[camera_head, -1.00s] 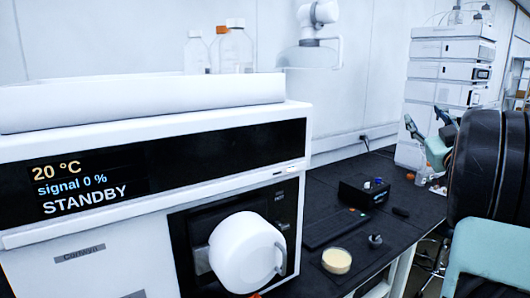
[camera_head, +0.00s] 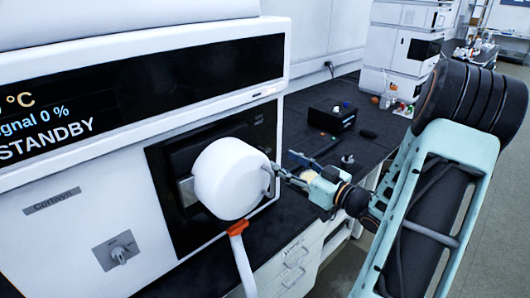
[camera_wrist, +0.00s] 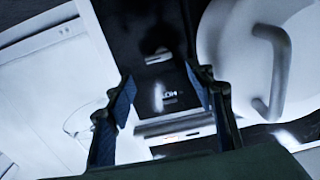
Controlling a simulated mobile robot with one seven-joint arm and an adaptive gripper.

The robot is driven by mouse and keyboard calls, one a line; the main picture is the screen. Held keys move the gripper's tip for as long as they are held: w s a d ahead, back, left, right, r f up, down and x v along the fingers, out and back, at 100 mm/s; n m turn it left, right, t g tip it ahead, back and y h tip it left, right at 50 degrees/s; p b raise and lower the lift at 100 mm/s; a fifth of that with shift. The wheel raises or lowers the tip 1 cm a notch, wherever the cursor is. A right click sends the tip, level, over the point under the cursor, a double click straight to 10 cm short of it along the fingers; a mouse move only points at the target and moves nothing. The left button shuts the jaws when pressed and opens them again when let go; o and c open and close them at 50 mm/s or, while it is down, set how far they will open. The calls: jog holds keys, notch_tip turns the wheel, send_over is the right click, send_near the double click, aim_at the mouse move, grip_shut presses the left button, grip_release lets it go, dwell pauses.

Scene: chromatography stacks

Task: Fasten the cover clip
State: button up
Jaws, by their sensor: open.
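The round white cover (camera_head: 232,178) sits on the black front panel (camera_head: 165,160) of the instrument. Its grey handle (camera_head: 268,182) is on the right side, and it also shows in the wrist view (camera_wrist: 273,70). My gripper (camera_head: 283,172) reaches in from the right, close beside the handle; from the head view I cannot tell whether they touch. In the wrist view my gripper (camera_wrist: 163,95) is open, with a black surface bearing a white label (camera_wrist: 168,96) seen between the fingers. The handle lies right of both fingers. I cannot make out the cover clip for certain.
A white hose with an orange collar (camera_head: 237,228) hangs below the cover. A knob (camera_head: 118,252) is at lower left. The display reads STANDBY. A black box (camera_head: 332,117) and small items stand on the dark bench (camera_head: 365,150) behind my arm.

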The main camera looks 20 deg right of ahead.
aim_at(266, 152)
jog(key=x, duration=0.7)
jog(key=shift+w+a, duration=0.1)
jog(key=shift+w, duration=0.25)
jog(key=shift+c, duration=0.5)
jog(key=c, duration=1.1)
jog(key=shift+o, duration=0.2)
jog(key=shift+f, duration=0.1)
jog(key=n+b, duration=0.6)
jog(key=b, duration=0.2)
jog(key=n+b, duration=0.6)
jog(key=b, duration=0.2)
jog(key=a+n+b, duration=0.1)
jog(key=n+b, duration=0.4)
jog(key=b, duration=0.3)
jog(key=shift+s+n+b, duration=0.25)
jog(key=shift+n+b, duration=0.15)
